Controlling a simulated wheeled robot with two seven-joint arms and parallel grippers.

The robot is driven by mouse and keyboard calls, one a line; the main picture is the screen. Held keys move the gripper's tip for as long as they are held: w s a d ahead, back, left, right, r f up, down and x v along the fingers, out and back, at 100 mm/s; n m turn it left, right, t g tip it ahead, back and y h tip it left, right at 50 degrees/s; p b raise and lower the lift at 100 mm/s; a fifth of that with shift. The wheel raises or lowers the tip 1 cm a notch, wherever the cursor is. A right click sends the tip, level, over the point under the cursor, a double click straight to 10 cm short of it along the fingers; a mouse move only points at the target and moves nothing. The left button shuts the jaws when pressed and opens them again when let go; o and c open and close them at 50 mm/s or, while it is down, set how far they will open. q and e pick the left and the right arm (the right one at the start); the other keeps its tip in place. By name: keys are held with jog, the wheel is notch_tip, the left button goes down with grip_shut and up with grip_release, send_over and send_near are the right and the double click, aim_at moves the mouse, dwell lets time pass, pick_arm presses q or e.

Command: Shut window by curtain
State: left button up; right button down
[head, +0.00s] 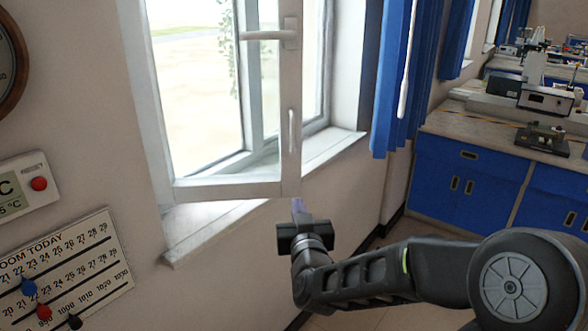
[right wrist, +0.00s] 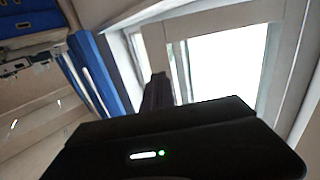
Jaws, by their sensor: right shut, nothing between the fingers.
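The window sash (head: 228,187) has a white frame and stands ajar, swung inward from the wall opening on its left side. Its lever handle (head: 268,35) is on the right stile near the top, pointing left. The blue curtain (head: 408,75) hangs to the right of the window; it also shows at the left in the right wrist view (right wrist: 98,70). My right gripper (head: 298,208) is shut and empty, just below the sash's lower right corner. Whether it touches the sash I cannot tell. The sash also shows in the right wrist view (right wrist: 180,72). My left gripper is not in view.
The window sill (head: 210,228) juts out under the sash. A board with numbers (head: 65,270) and a white display panel (head: 28,187) hang on the left wall. Blue lab cabinets (head: 470,180) with equipment on top stand at the right. The wall below the sill is bare.

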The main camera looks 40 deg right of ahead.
aim_at(292, 169)
jog(key=shift+s+d+r, duration=0.1)
jog(key=shift+d+r, duration=0.2)
jog(key=shift+r, duration=0.05)
jog(key=p+x, duration=0.2)
jog(key=x, duration=1.2)
jog(key=shift+r+p, duration=0.1)
jog(key=shift+p, duration=0.2)
